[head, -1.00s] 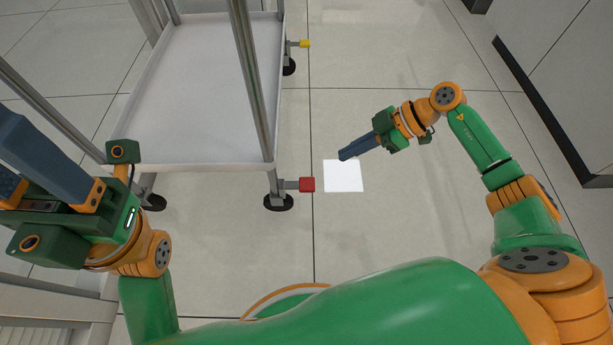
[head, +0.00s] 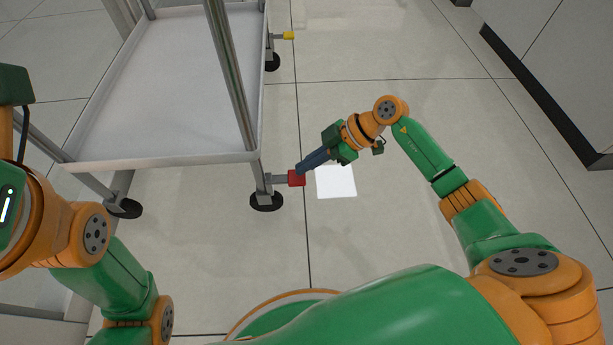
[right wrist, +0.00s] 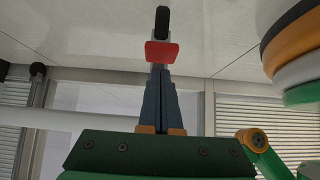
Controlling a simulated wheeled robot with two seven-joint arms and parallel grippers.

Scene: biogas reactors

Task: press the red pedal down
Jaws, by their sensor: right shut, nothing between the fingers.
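The red pedal (head: 296,178) sticks out on a grey bar from the near right leg of the rack in the head view. My right gripper (head: 300,170) is shut and empty, with its dark blue fingertips over the pedal's upper edge. In the right wrist view the red pedal (right wrist: 162,52) lies right at the tips of the shut fingers (right wrist: 160,68). Whether the tips touch it, and whether it is pressed down, I cannot tell. My left arm is at the left edge of the head view, with its fingers out of frame.
The rack's pale shelf (head: 170,140) and a metal post (head: 230,75) stand left of the pedal. A black caster (head: 266,202) is under its leg. A yellow pedal (head: 288,36) is farther back. A white square (head: 336,182) lies on the floor. Open floor is to the right.

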